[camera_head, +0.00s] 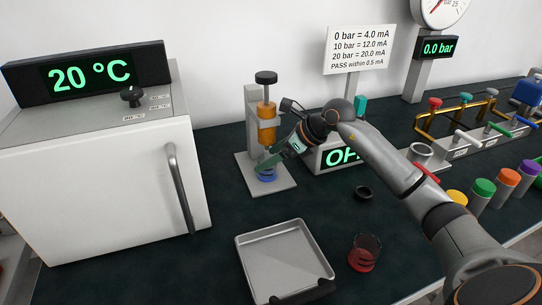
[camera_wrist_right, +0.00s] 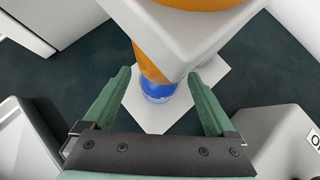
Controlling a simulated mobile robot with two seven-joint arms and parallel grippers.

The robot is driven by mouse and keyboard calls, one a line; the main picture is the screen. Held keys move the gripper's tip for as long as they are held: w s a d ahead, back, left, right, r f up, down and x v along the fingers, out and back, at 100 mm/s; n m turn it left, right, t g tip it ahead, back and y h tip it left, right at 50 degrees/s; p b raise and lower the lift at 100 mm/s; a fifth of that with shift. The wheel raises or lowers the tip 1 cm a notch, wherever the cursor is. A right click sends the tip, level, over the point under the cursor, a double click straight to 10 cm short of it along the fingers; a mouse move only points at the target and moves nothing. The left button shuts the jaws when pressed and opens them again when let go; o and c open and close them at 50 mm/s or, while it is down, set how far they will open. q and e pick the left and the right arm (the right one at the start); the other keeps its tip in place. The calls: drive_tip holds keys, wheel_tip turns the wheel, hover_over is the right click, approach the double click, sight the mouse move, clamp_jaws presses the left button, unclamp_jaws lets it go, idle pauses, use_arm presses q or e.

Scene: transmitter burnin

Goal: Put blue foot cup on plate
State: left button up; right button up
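A blue cup (camera_head: 267,175) stands on the pale base plate (camera_head: 285,187) of a stand, below an orange cylinder (camera_head: 266,124). In the right wrist view the blue cup (camera_wrist_right: 158,91) shows at the lower end of the orange body, over the white plate (camera_wrist_right: 143,117). My right gripper (camera_head: 265,165) is beside the stand, reaching in from the right just above the cup. In the wrist view its green fingers (camera_wrist_right: 160,78) are spread with a clear gap, and the cup appears between them, further off. Contact is not visible. My left gripper is not in view.
A metal tray (camera_head: 285,258) and a red-filled glass (camera_head: 364,252) stand in front. A black ring (camera_head: 364,192) lies on the dark bench. A white oven (camera_head: 100,190) stands left of the stand, and a display box (camera_head: 316,155) right of it. Coloured-lid jars (camera_head: 482,194) stand far right.

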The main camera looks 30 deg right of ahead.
drive_tip(key=shift+r, duration=0.2)
drive_tip(key=v, duration=1.2)
